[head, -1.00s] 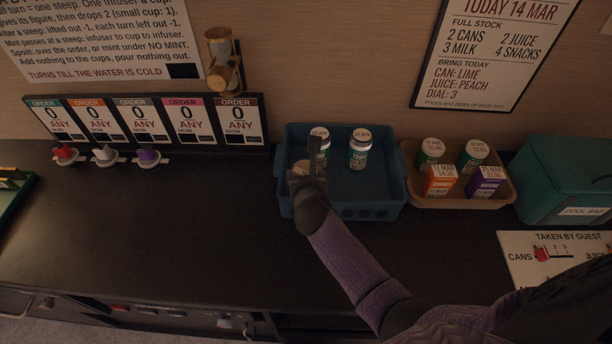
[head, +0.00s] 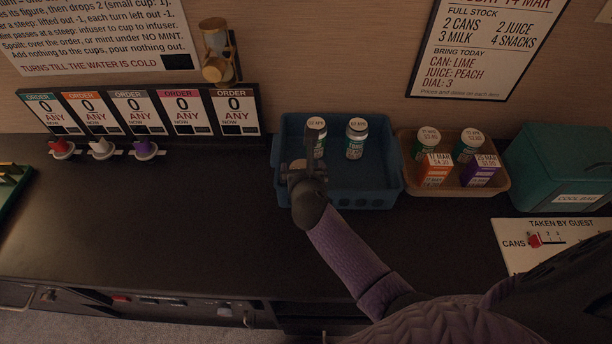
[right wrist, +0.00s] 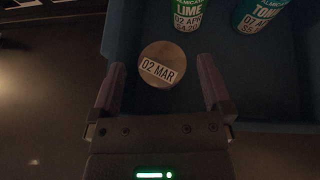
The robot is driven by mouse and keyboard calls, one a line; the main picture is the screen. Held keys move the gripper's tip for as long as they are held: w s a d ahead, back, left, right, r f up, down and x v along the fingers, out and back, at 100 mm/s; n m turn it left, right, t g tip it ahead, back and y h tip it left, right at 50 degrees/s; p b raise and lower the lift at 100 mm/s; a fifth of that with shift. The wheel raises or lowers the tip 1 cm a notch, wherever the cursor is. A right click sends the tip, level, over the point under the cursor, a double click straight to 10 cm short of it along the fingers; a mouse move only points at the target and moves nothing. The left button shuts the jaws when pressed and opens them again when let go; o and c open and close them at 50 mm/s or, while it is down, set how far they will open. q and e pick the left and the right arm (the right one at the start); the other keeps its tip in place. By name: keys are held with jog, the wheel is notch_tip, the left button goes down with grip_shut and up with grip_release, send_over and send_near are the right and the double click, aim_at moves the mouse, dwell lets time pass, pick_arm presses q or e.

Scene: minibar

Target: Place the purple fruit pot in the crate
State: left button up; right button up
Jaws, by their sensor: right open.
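The blue crate (head: 370,201) stands on the dark counter. A round pot with a tan lid labelled "02 MAR" (right wrist: 163,72) is in the crate's near left part. Its sides are hidden, so I cannot tell whether they are purple. In the head view my right gripper (head: 303,160) is over the crate's left part and largely covers the pot. In the right wrist view its fingers (right wrist: 162,85) are open, one on each side of the pot, with gaps visible. My left gripper is not in view.
A lime can (right wrist: 190,14) and a second can (head: 356,140) stand behind the pot in the crate. A tan tray (head: 449,188) with cans and cartons is to the right, then a teal cool bag (head: 560,165).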

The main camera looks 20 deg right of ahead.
jog(key=p+v, duration=0.4)
jog(key=v, duration=0.6)
jog(key=shift+s+r, duration=0.25)
jog(key=shift+s, duration=0.05)
